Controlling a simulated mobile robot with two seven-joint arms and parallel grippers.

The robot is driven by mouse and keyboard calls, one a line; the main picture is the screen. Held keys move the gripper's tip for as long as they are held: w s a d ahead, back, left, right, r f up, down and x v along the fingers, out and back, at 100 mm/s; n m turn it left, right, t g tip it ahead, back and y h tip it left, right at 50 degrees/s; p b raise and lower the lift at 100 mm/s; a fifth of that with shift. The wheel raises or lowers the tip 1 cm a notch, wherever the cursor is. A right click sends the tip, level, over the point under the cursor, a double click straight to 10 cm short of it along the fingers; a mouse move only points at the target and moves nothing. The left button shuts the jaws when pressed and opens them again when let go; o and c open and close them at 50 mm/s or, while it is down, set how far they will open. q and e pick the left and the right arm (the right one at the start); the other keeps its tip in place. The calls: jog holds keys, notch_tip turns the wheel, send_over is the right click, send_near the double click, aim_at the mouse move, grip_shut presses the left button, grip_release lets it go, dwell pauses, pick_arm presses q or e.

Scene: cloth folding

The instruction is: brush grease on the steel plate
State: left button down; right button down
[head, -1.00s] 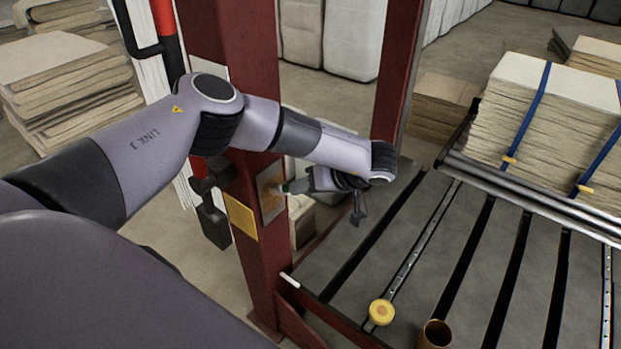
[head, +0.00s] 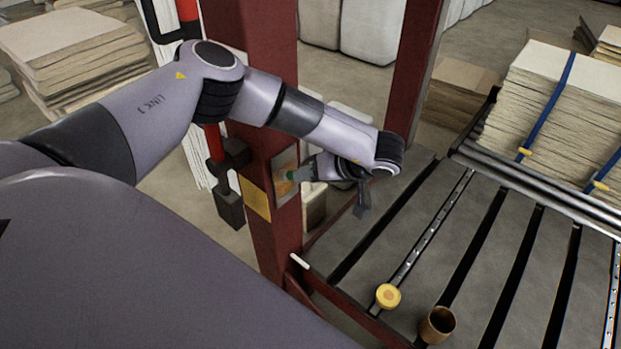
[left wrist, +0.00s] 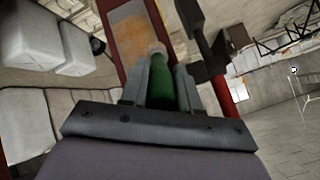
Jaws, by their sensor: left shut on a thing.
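My left gripper (head: 311,171) is shut on the green handle of a brush (head: 291,175), in front of the red post. The steel plate (head: 286,157) is a small upright panel on that post, grey at the edges with an orange-brown patch. In the left wrist view, the brush's green handle (left wrist: 161,85) sits between the fingers of my left gripper (left wrist: 158,70). Its pale tip overlaps the lower part of the plate (left wrist: 132,32); I cannot tell whether it touches. The orange-brown patch covers much of the plate's visible face. My right gripper does not show.
A yellow round tin (head: 388,296) and a brass-coloured cup (head: 437,326) stand on the grey slatted table (head: 400,250). A yellow panel (head: 256,198) is on the red post (head: 268,90). Stacked sheets (head: 553,110) lie beyond the rollers at right.

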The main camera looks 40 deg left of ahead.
pick_arm(q)
jog(key=shift+w+b, duration=3.5)
jog(key=shift+w, duration=0.25)
jog(key=s+p, duration=0.2)
jog(key=s+r+p, duration=0.1)
jog(key=s+p, duration=0.1)
jog(key=p, duration=0.1)
jog(key=s+r+p, duration=0.1)
jog(key=s+p, duration=0.1)
jog(key=p, duration=0.1)
jog(key=shift+s+f, duration=0.2)
jog(key=shift+s, duration=0.75)
